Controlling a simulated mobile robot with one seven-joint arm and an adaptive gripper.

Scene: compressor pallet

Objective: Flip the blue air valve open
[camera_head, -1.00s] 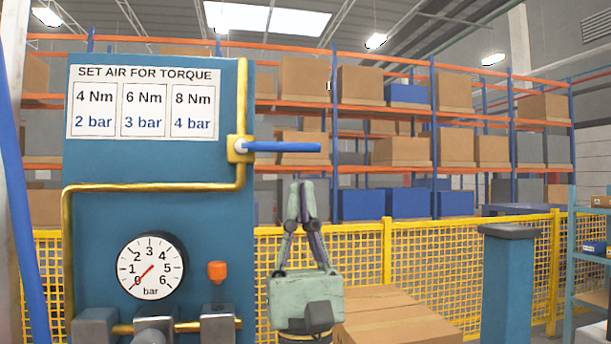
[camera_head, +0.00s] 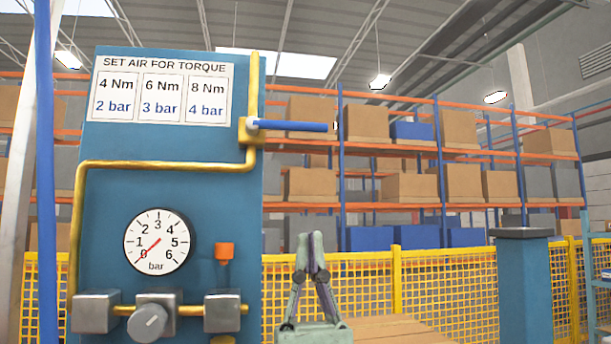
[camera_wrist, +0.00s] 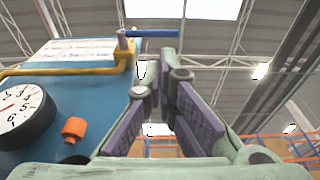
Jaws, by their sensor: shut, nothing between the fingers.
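The blue air valve handle (camera_head: 290,126) lies level, pointing right from its brass body (camera_head: 250,130) on the yellow pipe, which runs upright there. It sits near the upper right edge of the blue panel (camera_head: 190,190). In the wrist view the blue handle (camera_wrist: 150,33) shows at the top, beyond my fingers. My gripper (camera_head: 310,242) is shut and empty, pointing up. In the head view it appears below the handle's free end, clear of it. The round pressure gauge (camera_head: 160,242) has its red needle at 0.
Below the gauge are a grey knob (camera_head: 150,321) and metal blocks on the pipe. An orange fitting (camera_head: 224,251) sits right of the gauge. A yellow mesh fence (camera_head: 430,285), cartons (camera_head: 390,328) and a blue post (camera_head: 525,285) stand behind. The space right of the panel is open.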

